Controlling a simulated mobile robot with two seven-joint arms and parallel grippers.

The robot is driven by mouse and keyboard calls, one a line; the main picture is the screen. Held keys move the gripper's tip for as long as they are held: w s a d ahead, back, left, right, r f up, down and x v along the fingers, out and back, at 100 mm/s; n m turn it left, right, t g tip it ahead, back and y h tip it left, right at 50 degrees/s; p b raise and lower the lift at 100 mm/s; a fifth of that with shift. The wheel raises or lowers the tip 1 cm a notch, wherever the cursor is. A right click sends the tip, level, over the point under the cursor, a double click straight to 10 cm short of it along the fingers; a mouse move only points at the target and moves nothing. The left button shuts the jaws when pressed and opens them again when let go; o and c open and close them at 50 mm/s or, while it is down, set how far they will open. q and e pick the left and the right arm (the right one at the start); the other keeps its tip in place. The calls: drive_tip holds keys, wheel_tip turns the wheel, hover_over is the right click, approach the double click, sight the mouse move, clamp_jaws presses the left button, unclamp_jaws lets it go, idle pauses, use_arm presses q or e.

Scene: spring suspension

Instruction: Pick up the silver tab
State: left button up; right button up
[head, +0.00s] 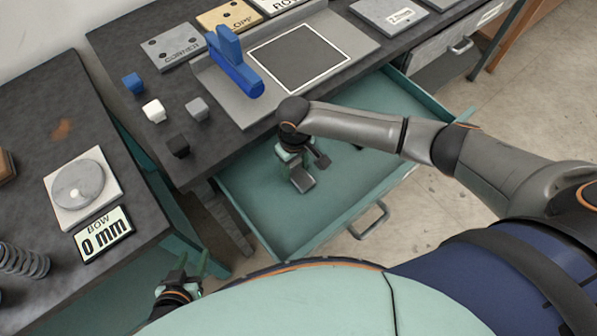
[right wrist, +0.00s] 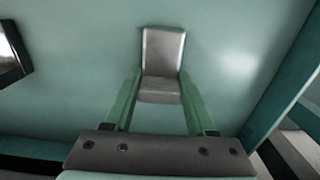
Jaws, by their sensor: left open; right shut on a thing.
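The silver tab (head: 303,184) is a small bent grey metal piece inside the open teal drawer (head: 255,215). My right gripper (head: 297,172) reaches down into the drawer and is shut on the tab. In the right wrist view the tab (right wrist: 163,52) stands between the two green fingers (right wrist: 160,95), its lower part gripped and its upper part extending beyond them. I cannot tell whether it touches the drawer floor. My left gripper (head: 181,272) is open and empty at the lower left, beside the left bench.
The bench above the drawer holds a blue part (head: 235,65), a framed dark pad (head: 300,57) and several small blocks. The left bench has a round disc on a plate (head: 78,184) and a spring (head: 22,262). The drawer walls surround my right gripper; its floor is mostly clear.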

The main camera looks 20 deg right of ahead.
clamp_jaws()
drive_tip(key=shift+r, duration=0.1)
drive_tip(key=shift+r, duration=0.5)
drive_tip(key=s+d+r+p, duration=0.1)
drive_tip(key=s+d+r, duration=0.7)
drive_tip(key=d+r, duration=0.35)
drive_tip(key=shift+s+a+f+m, duration=0.1)
drive_tip(key=shift+a+f+m, duration=0.3)
drive_tip(key=shift+a+m, duration=0.3)
drive_tip(key=shift+a+f+m, duration=0.35)
drive_tip(key=shift+a+m, duration=0.3)
drive_tip(key=shift+s+a+f+m, duration=0.1)
drive_tip(key=shift+a+f+m, duration=0.3)
drive_tip(key=shift+a+m, duration=0.3)
